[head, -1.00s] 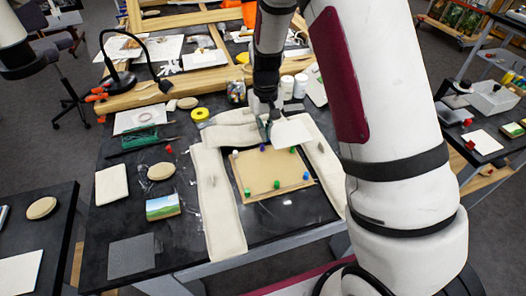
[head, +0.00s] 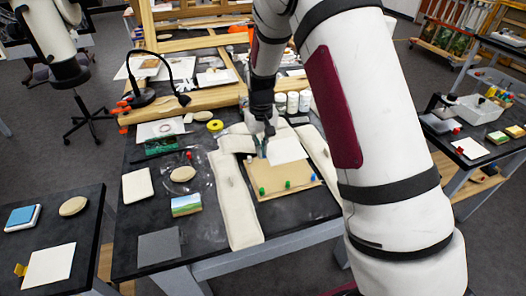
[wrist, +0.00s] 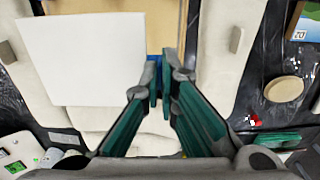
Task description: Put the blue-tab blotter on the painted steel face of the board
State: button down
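The board (head: 290,189) lies flat on the dark table, its tan face up, with green and blue pegs along its near part. It also shows in the wrist view (wrist: 166,22). A white square blotter (head: 289,149) hangs over the board's far part; in the wrist view (wrist: 82,60) it fills the upper left. My gripper (head: 263,152) is at the blotter's left edge. In the wrist view, its green fingers (wrist: 159,76) are closed together beside the blotter's edge.
Cream padded strips (head: 234,200) flank the board. A landscape picture (head: 186,205), round pad (head: 182,174) and grey sheet (head: 158,246) lie left. White jars (head: 292,102) stand behind. A yellow-tab white sheet (head: 50,270) is on the left table.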

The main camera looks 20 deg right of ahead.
aim_at(261, 176)
jog(key=shift+f, duration=0.15)
notch_tip(261, 176, down, 2)
jog(key=shift+s+a+f, duration=0.1)
jog(key=shift+f+b, duration=0.95)
jog(key=shift+f, duration=1.8)
jog(key=shift+f, duration=0.5)
jog(key=c, duration=1.7)
grip_release()
jog(key=shift+r, duration=0.15)
